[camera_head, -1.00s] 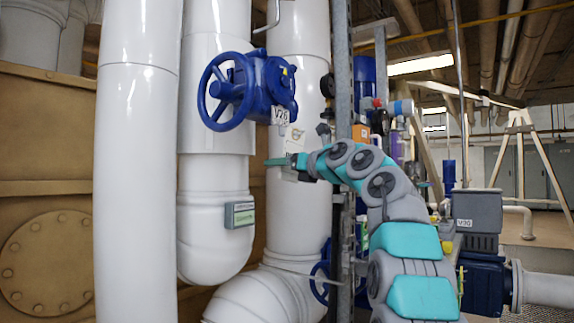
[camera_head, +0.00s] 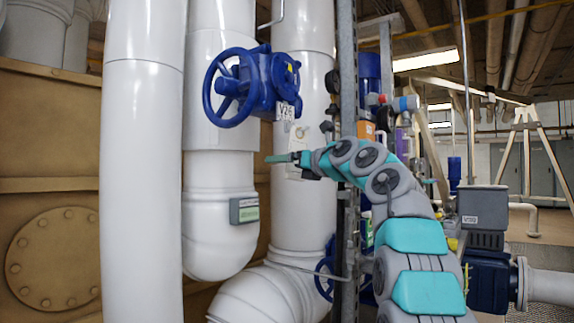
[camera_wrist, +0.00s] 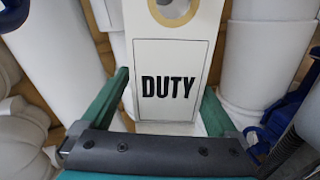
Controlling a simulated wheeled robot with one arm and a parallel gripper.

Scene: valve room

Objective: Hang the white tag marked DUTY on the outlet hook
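The white DUTY tag (camera_wrist: 170,60) stands upright in the wrist view, its black lettering facing me. A tan-ringed hole is at its top, cut off by the frame edge. My gripper (camera_wrist: 168,92) has its green fingers along the tag's two side edges, and they look closed on it. In the head view my gripper (camera_head: 284,158) is in front of the white vertical pipe, below the blue handwheel valve. The tag (camera_head: 299,132) shows above and below the fingers there. I cannot pick out the outlet hook for certain.
The blue valve (camera_head: 255,85) with its handwheel and V26 label sticks out above my gripper. White pipes (camera_head: 142,180) stand to the left. A grey steel upright (camera_head: 347,70) is close on the right. A grey V30 box (camera_head: 482,210) is farther right.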

